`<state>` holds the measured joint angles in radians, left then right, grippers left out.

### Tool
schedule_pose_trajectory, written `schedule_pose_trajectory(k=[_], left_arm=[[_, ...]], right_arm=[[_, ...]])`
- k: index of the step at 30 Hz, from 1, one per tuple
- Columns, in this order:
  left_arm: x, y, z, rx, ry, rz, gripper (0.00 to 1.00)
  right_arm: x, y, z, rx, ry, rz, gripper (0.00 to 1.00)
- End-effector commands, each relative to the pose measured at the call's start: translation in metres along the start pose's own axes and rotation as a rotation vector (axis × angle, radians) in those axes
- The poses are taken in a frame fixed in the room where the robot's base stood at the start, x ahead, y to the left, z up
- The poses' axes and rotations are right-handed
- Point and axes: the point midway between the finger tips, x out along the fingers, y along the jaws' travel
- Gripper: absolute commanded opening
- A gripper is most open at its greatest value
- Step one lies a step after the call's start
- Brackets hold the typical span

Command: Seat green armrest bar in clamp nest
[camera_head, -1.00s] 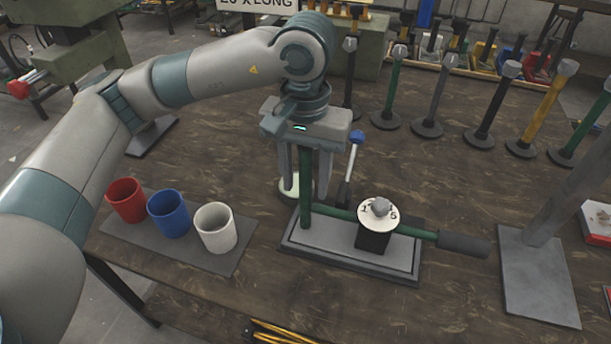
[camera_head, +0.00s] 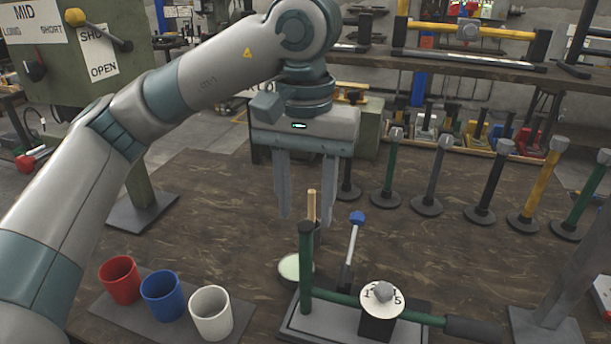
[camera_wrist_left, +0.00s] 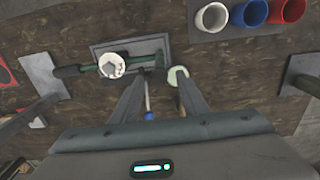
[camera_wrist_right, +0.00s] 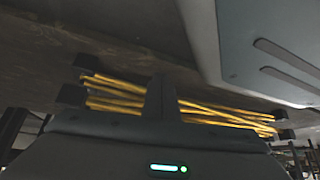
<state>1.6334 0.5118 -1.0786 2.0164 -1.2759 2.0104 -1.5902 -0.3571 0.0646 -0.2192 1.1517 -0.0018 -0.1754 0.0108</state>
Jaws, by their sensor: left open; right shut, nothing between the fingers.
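The green armrest bar (camera_head: 338,297) is L-shaped. Its long arm lies level across the clamp nest (camera_head: 298,321) and ends in a dark grip at the right; its short arm stands upright at the left. It passes at the black block under a white numbered dial (camera_head: 383,298); its exact seating there is hidden. It also shows in the left wrist view (camera_wrist_left: 146,59). My left gripper (camera_head: 306,218) is open and empty, above and behind the upright arm, apart from it. My right gripper (camera_wrist_right: 162,100) is shut and empty in the right wrist view.
A blue-knobbed lever (camera_head: 352,245) and a pale round dish (camera_head: 291,267) stand behind the nest. Red, blue and white cups (camera_head: 211,312) are at the left. Several upright posts (camera_head: 390,165) line the back right. Yellow rods (camera_wrist_right: 120,90) lie near my right gripper.

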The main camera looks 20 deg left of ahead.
Motion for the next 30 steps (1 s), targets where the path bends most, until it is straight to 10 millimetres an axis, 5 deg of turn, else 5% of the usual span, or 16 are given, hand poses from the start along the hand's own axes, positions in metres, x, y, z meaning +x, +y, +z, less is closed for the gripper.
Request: schedule_pose_trajectory(k=[10, 30], left_arm=[[-0.041, 0.0, 0.0, 0.001, 0.0, 0.0, 0.41], [-0.045, 0.0, 0.0, 0.001, 0.0, 0.0, 0.41]], right_arm=[[0.0, 0.0, 0.0, 0.0, 0.0, 0.0, 0.0], [0.0, 0.0, 0.0, 0.0, 0.0, 0.0, 0.0]])
